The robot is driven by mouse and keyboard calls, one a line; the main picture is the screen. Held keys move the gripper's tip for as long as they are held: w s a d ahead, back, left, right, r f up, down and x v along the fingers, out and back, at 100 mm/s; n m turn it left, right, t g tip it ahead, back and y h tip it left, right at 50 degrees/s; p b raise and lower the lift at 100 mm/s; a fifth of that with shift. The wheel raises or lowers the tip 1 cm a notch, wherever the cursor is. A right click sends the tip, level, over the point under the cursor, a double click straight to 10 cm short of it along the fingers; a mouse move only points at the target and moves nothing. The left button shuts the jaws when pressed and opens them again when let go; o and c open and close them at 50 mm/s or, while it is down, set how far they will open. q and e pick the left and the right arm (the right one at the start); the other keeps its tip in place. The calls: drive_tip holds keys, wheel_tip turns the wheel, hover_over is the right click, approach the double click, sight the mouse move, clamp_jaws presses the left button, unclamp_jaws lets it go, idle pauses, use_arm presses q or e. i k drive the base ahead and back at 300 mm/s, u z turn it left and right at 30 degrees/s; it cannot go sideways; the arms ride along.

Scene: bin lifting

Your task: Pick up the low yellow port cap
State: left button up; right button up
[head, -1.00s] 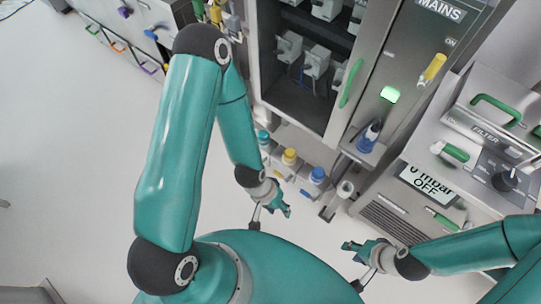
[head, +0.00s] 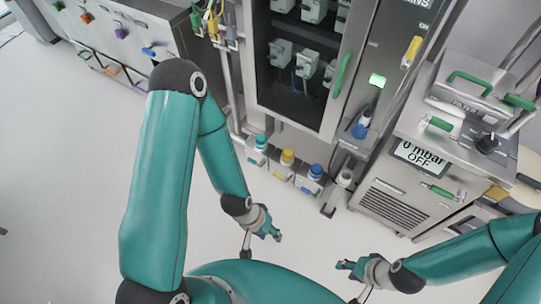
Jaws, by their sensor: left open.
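The low yellow port cap (head: 288,157) sits on a low grey port block at the foot of the steel cabinet. It stands between a teal cap (head: 260,141) on its left and a blue cap (head: 316,171) on its right. My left gripper (head: 277,237) is open and empty, below the yellow cap in the picture and apart from it. My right gripper (head: 340,267) is further right and lower, near no cap. Its fingers are too small to tell whether they are open.
The cabinet (head: 291,125) has a glass door with a green handle (head: 342,75). A filter unit (head: 394,207) stands to the right, its display (head: 420,157) reading "0 mbar OFF". A drawer bench (head: 128,36) is at upper left. The pale floor (head: 70,170) is clear.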

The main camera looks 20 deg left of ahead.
sight(287, 154)
drive_tip(key=z, duration=0.15)
drive_tip(key=i, duration=0.9)
drive_tip(key=u, duration=0.2)
drive_tip(key=k, duration=0.75)
drive_tip(key=z, duration=0.25)
drive_tip(key=i, duration=0.75)
drive_tip(key=u, duration=0.1)
